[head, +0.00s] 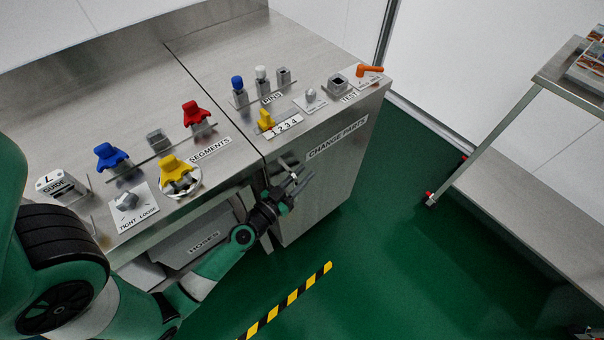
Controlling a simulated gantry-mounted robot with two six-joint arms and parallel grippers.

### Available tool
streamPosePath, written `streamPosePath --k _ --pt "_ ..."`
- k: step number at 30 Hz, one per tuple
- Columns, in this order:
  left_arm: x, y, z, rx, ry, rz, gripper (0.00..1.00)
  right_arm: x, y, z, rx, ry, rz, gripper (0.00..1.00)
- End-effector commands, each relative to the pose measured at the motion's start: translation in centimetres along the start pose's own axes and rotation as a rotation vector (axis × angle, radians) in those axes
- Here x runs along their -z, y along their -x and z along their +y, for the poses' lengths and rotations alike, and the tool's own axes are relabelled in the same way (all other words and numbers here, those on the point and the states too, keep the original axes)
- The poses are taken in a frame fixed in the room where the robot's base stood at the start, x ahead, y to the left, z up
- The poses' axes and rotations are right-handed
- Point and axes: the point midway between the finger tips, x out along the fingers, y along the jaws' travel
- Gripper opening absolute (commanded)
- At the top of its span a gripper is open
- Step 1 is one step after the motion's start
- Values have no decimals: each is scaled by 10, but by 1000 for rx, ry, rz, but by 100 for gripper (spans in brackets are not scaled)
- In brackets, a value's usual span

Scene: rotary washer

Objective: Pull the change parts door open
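The change parts door (332,190) is the grey metal front of the right-hand cabinet, below a "CHANGE PARTS" label (337,137). It looks shut, flush with the cabinet. My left gripper (302,182) is in front of the door's upper left part, close to its left edge. Its two fingers look apart, with nothing visibly held between them. A small metal piece, possibly the door handle, shows just above the fingers. The gripper partly covers this area, so I cannot tell whether they touch. My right gripper is not in view.
The cabinet top holds an orange lever (369,70), a red knob (197,114), blue and yellow knobs. A "HOSES" drawer or panel (200,245) lies left of the door. A metal table (531,150) stands at right. Green floor (385,245) before the door is clear.

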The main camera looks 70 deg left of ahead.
Motion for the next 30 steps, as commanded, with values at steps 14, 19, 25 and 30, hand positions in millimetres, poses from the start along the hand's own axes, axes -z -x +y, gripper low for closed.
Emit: streamPosePath --k 14,19,25,30 --pt "0 0 0 0 0 0 0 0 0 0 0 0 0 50" --pt "0 0 0 0 0 0 0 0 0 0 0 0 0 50" --pt "0 0 0 0 0 1 0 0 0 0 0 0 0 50" --pt "0 0 0 0 0 1 0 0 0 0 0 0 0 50"
